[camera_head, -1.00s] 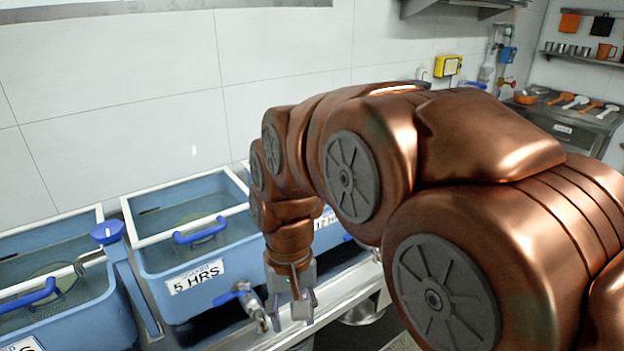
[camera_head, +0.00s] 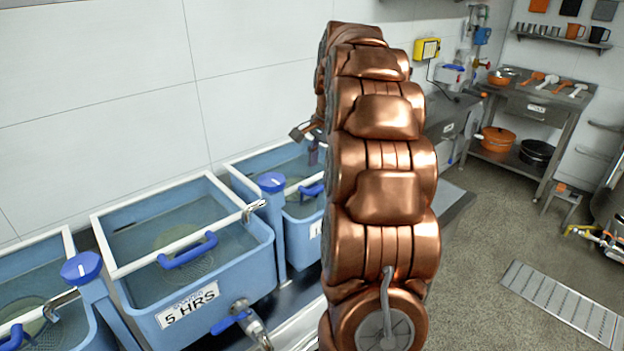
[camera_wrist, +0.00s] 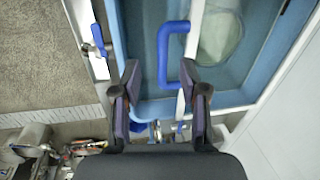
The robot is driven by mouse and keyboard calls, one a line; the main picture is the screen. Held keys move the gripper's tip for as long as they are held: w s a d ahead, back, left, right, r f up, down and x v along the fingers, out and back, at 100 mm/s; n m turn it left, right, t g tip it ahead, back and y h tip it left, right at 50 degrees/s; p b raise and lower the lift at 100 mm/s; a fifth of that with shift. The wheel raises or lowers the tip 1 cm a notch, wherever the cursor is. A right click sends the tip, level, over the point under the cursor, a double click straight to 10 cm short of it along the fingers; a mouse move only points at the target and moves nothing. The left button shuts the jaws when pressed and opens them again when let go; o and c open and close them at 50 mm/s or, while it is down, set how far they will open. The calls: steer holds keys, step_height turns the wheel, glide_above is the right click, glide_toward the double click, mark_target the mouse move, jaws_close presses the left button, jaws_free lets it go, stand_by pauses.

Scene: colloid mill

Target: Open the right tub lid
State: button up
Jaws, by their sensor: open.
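The right tub (camera_head: 238,163) is a blue basin with a white rim, partly hidden behind my arm in the head view. Its blue lid handle (camera_head: 310,191) shows just left of my arm. In the wrist view, a blue U-shaped handle (camera_wrist: 164,57) sits on a white bar (camera_wrist: 194,35) over the tub. My gripper (camera_wrist: 160,72) is open and empty, its two fingers apart on either side of the lower part of the handle in that picture. I cannot tell the height gap. In the head view my gripper (camera_head: 309,133) is mostly hidden by my arm, above the tub's back part.
The middle tub (camera_head: 262,262), labelled 5 HRS, stands to the left, with a blue-handled tap (camera_head: 238,318) at its front. A blue-capped post (camera_head: 271,183) with a metal spout stands between the tubs. A steel bench (camera_head: 545,105) is at the back right, with open floor before it.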

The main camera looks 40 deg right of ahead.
mark_target(319, 187)
steer(key=shift+m, duration=0.3)
steer(key=shift+w+d+f+p, duration=0.3)
steer(key=shift+f+p, duration=0.1)
steer(key=shift+f, duration=0.9)
steer(key=shift+w+d+f+p, duration=0.15)
steer(key=shift+w+f+p, duration=0.2)
steer(key=shift+f, duration=0.9)
steer(key=shift+w+d+f+p, duration=0.25)
steer(key=shift+f+p, duration=0.15)
steer(key=shift+f, duration=0.9)
steer(key=shift+c, duration=0.4)
jaws_close()
